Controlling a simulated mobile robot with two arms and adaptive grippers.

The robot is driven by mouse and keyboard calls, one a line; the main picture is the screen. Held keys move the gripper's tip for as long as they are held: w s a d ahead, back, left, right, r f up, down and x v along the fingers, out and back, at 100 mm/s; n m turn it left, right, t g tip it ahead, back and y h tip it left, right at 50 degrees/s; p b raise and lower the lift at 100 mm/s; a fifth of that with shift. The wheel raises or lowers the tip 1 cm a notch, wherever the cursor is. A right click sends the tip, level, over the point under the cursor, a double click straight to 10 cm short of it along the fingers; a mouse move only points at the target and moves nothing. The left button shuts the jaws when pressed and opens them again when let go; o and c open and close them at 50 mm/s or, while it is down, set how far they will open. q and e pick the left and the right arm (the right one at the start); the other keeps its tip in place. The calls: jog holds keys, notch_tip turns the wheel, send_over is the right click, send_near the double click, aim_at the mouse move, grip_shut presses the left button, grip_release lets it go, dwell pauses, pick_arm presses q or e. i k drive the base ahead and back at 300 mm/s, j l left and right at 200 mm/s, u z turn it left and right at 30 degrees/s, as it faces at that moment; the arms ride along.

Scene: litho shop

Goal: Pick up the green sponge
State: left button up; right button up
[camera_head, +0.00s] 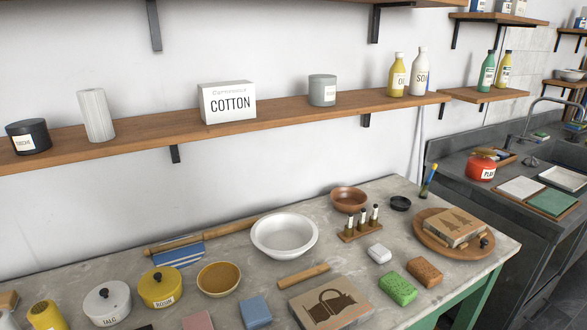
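The green sponge (397,288) lies flat on the worktable (225,317), near its front right part. An orange-brown sponge (425,271) lies just right of it, close but apart. A white block (379,253) lies behind it. A flat block with a dark picture (331,303) lies to its left. The top of the green sponge is uncovered. Neither of my grippers shows in the head view.
A wooden shelf (270,119) runs above. A dark sink counter (505,178) stands at the right.

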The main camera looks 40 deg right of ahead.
aim_at(401, 291)
jog(key=z, duration=1.9)
